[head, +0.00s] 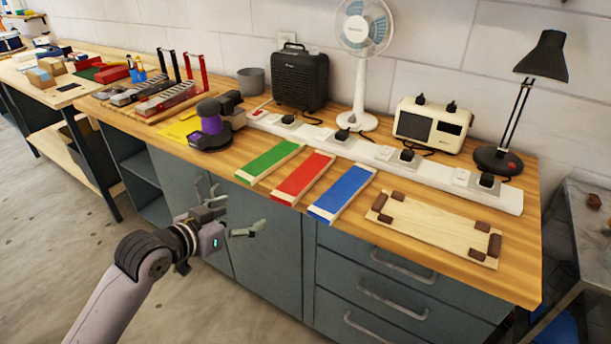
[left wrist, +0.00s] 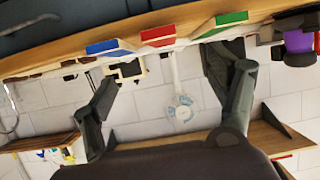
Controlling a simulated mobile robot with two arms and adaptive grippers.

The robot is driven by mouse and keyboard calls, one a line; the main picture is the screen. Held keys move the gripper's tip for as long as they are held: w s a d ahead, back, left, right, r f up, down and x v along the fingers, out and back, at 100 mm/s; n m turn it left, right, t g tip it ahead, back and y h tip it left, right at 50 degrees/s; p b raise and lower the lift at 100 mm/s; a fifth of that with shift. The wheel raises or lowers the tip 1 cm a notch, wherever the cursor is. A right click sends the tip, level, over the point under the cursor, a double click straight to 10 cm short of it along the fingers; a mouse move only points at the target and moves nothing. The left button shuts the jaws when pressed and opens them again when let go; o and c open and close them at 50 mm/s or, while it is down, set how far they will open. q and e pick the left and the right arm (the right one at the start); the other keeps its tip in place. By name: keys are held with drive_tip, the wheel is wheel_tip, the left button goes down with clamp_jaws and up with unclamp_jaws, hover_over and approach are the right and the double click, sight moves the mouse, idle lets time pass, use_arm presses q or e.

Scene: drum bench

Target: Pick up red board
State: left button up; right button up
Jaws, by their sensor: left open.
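The red board (head: 302,178) lies flat on the wooden bench top, between the green board (head: 270,162) and the blue board (head: 343,192), with gaps between them. Its near end is at the bench's front edge. My left gripper (head: 236,218) is open and empty, in front of the bench and to the left of the red board, apart from it. In the left wrist view, which is upside down, the red board (left wrist: 158,34) shows end-on beyond the two spread fingers. My right gripper is not in view.
A long white power strip (head: 450,183) runs behind the boards. A purple sander (head: 210,128) stands left of the green board. A pale wooden plate with brown corner blocks (head: 435,222) lies to the right. Grey drawers (head: 370,285) are below the bench top.

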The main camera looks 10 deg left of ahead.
use_arm(q)
drive_tip(key=p, duration=0.1)
approach(284, 194)
drive_tip(key=x, duration=0.4)
drive_tip(key=shift+s+a+f, duration=0.1)
drive_tip(key=shift+a+f, duration=0.05)
drive_tip(key=shift+f, duration=0.25)
drive_tip(key=shift+w+d, duration=0.25)
drive_tip(key=shift+w, duration=0.3)
drive_tip(key=p+x, duration=0.1)
drive_tip(key=x, duration=0.3)
drive_tip(key=shift+w+d+r, duration=0.1)
drive_tip(key=shift+w, duration=0.05)
drive_tip(key=shift+c, duration=0.4)
drive_tip(key=shift+c, duration=0.7)
drive_tip(key=c, duration=1.1)
drive_tip(key=shift+c, duration=0.4)
drive_tip(key=shift+r, duration=0.1)
